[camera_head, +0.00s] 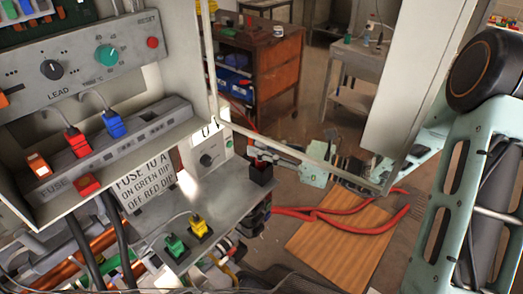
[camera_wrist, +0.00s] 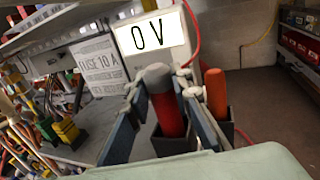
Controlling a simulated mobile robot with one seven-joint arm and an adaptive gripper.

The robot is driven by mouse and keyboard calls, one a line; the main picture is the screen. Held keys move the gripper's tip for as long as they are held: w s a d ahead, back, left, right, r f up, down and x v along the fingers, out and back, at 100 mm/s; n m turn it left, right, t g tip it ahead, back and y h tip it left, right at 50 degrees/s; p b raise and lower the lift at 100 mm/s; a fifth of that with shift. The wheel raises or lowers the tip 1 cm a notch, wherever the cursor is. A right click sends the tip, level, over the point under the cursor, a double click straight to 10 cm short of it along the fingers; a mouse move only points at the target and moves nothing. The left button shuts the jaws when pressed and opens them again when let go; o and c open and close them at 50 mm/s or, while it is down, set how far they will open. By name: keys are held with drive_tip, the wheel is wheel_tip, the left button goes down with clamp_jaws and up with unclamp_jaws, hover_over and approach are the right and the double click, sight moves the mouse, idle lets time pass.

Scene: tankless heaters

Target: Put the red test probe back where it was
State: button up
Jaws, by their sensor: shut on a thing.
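The red test probe (camera_wrist: 172,118) stands between the two fingers of my gripper (camera_wrist: 165,105) in the wrist view, and they are shut on it. A second, orange-red probe (camera_wrist: 216,92) stands in a black slot just to the right. In the head view my gripper (camera_head: 278,153) is at a black holder (camera_head: 262,173) on the grey shelf's right end; the probe is hard to make out there.
A meter display (camera_wrist: 150,36) reading "0 V" is close behind. An open cabinet panel with knobs (camera_head: 105,56) and colored plugs is at left. Green (camera_head: 175,246) and yellow (camera_head: 198,226) plugs stand on the shelf. Red cables (camera_head: 340,220) cross a wooden board (camera_head: 335,255) below.

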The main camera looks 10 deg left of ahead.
drive_tip(key=shift+f, duration=0.1)
drive_tip(key=o, duration=0.9)
drive_tip(key=shift+r, duration=0.25)
drive_tip(key=b+v, duration=0.2)
drive_tip(key=v, duration=1)
drive_tip(key=shift+f, duration=0.1)
